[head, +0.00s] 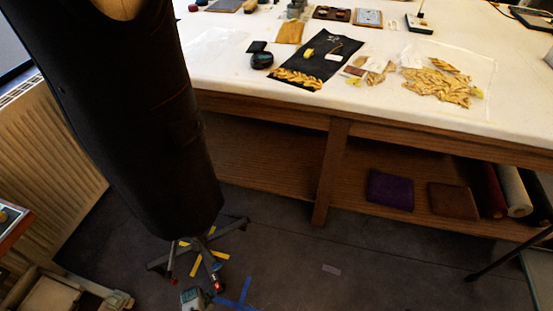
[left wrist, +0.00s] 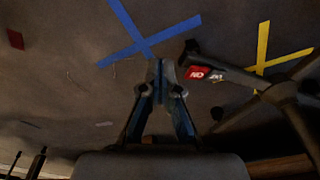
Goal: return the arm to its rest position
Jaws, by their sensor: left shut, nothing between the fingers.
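My left gripper (left wrist: 160,75) shows in the left wrist view, its two fingers closed together with nothing between them. It is over the dark floor, with a blue tape cross (left wrist: 143,40) beyond it and to the left. A black stand foot with a red label (left wrist: 197,73) is close to the right of the fingertips in that picture; I cannot tell the gap. In the head view, a grey-teal piece at the bottom edge, beside the stand, may be part of my arm, but I cannot tell. My right gripper is in neither view.
A black dress form (head: 130,110) on a legged stand (head: 200,262) fills the left of the head view. A white-topped table (head: 330,105) with fabric and gold leaf pieces spans the back. A radiator (head: 45,175) is at left. Floor is clear right of the blue tape.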

